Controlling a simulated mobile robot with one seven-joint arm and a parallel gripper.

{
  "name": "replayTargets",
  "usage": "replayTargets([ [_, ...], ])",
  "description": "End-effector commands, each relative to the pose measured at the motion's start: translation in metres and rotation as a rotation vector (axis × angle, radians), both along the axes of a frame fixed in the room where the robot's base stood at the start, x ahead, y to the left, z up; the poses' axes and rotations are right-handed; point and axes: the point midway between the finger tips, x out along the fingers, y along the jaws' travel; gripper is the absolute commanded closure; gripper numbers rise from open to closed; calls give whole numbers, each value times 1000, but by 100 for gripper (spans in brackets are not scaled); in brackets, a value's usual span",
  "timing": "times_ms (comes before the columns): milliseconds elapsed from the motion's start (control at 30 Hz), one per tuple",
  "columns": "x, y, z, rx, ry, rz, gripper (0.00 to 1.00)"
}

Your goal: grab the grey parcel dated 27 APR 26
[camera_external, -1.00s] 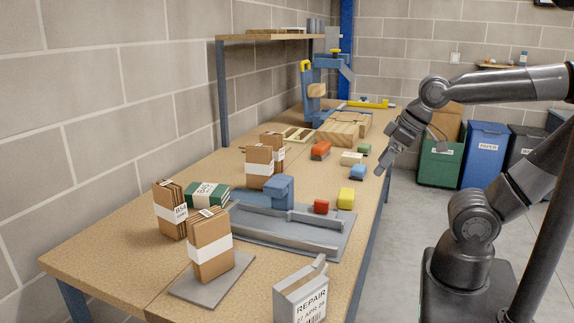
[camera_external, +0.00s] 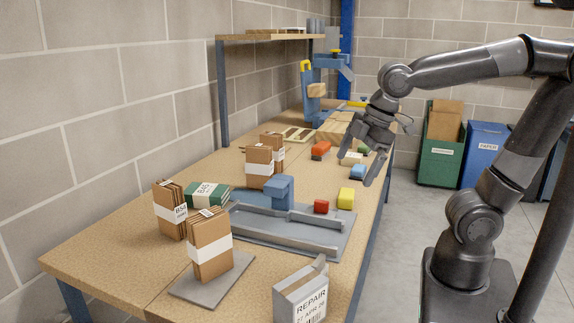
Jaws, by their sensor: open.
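The grey parcel (camera_external: 300,293) stands upright at the near right edge of the workbench. Its front label reads REPAIR with the date 27 APR 26 and a barcode; the bottom is cut off by the picture edge. My gripper (camera_external: 357,170) is open and empty. It hangs over the right side of the bench, well behind the parcel, near the small coloured blocks. It is apart from the parcel.
A grey metal fixture (camera_external: 337,245) with a red block (camera_external: 321,206) and a yellow block (camera_external: 346,198) lies between gripper and parcel. Banded cardboard bundles (camera_external: 210,250) stand left of the parcel. A blue press (camera_external: 318,95) stands at the back.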

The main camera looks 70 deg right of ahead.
Motion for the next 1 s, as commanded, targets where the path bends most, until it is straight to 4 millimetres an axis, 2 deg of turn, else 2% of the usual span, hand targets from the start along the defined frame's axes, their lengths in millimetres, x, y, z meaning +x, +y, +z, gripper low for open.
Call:
replayTargets([
  [100, 21, 43, -2, -89, 48, 312, 0],
  [167, 30, 64, -4, -131, 68, 470, 0],
  [300, 44, 119, -14, -216, 110, 848, 0],
  [500, 50, 202, -36, -306, 156, 1376, 0],
  [600, 48, 235, -47, -333, 171, 1589, 0],
  [700, 44, 259, -56, -349, 178, 1744, 0],
  [800, 41, 272, -62, -357, 183, 1832, 0],
  [1000, 39, 277, -85, -359, 186, 1870, 0],
])
